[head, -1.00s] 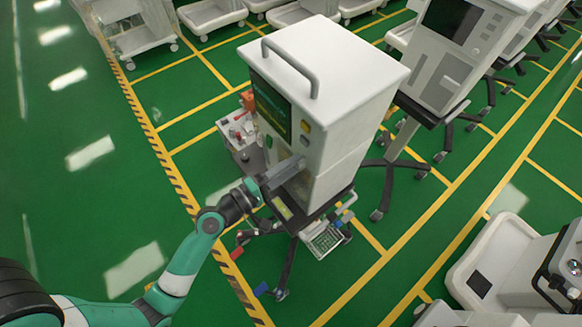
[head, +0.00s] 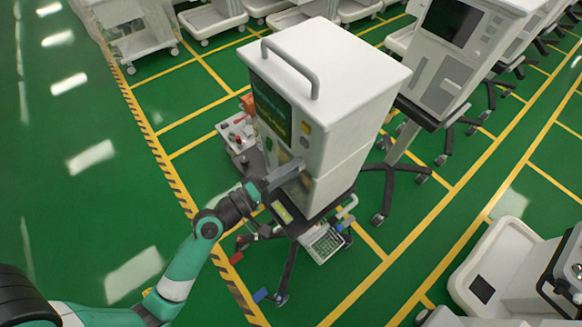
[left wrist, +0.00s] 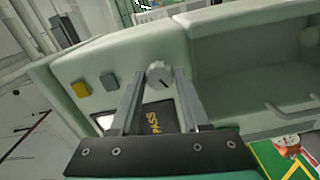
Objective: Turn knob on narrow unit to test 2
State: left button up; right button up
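The narrow unit (head: 345,110) is a tall white box with a top handle and a dark screen with green text, on a wheeled stand. My left gripper (head: 298,168) is at its lower front, and its tips are hard to make out in the head view. In the left wrist view the grey-white round knob (left wrist: 159,74) with a pointer mark lies between the fingertips of my left gripper (left wrist: 157,78). The fingers stand apart, one on each side; contact cannot be told. A dark display reading "PASS" (left wrist: 155,122) shows between them. The right gripper is out of view.
A yellow button (left wrist: 81,88) and a grey button (left wrist: 110,80) sit left of the knob. Another screen unit (head: 455,65) stands to the right. Green floor at left is clear.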

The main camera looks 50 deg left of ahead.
pick_arm(q)
jog(key=o, duration=0.3)
jog(key=s+b, duration=0.1)
jog(key=s, duration=0.5)
jog(key=s+b, duration=0.2)
jog(key=s, duration=0.3)
jog(key=shift+s+a+b, duration=0.2)
jog(key=shift+s+b, duration=0.1)
jog(key=shift+s, duration=0.05)
